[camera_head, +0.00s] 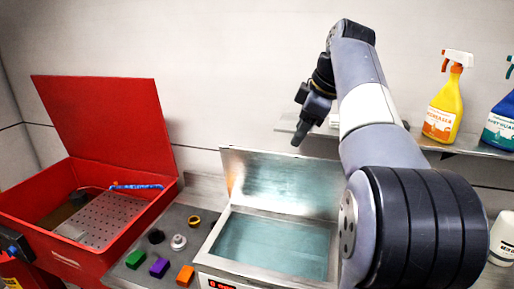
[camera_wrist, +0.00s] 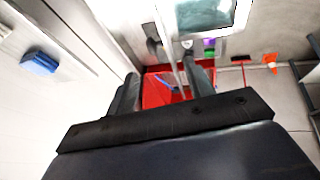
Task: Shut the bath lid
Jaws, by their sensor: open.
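The steel bath (camera_head: 207,258) stands on the bench in the head view, holding bluish-green liquid. Its bath lid (camera_head: 285,180) is a metal panel standing open and tilted back along the rear edge. My gripper (camera_head: 298,138) is above and in front of the wall, over the lid's top edge in the picture, apart from it. In the wrist view my gripper (camera_wrist: 163,88) is open with nothing between its fingers. The bath also shows there at the top (camera_wrist: 240,14). The bath's right side is hidden behind my arm in the head view.
A red open-lidded washer (camera_head: 105,262) stands at left. Several small items, including a green block (camera_head: 136,259), a purple block (camera_head: 159,267) and an orange block (camera_head: 185,275), lie left of the bath. A shelf at right holds a yellow spray bottle (camera_head: 444,110).

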